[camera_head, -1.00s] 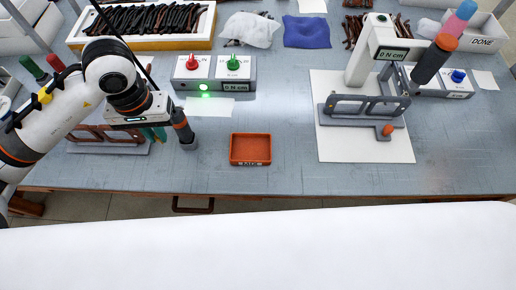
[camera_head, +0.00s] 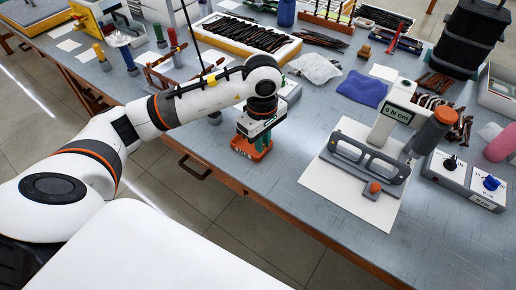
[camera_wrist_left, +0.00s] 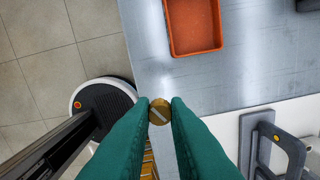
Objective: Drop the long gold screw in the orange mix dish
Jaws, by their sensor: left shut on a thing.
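My left gripper (camera_head: 264,141) comes in from the left, with green fingers pointing down. In the wrist view it (camera_wrist_left: 159,111) is shut on a long gold screw (camera_wrist_left: 159,115). The screw's slotted round head faces the camera, and part of its shaft shows between the fingers. The orange mix dish (camera_head: 242,149) sits near the table's front edge, partly hidden by the gripper in the head view. In the wrist view the dish (camera_wrist_left: 193,48) looks empty and lies above the fingers, slightly right. The screw is hidden in the head view. My right gripper is out of view.
A white sheet (camera_head: 318,187) with a grey eyeglass frame fixture (camera_head: 362,168) lies to the right. A blue cloth (camera_head: 362,88) and a clear bag (camera_head: 315,68) lie behind. The table's front edge (camera_head: 225,180) is close to the dish, with floor beyond.

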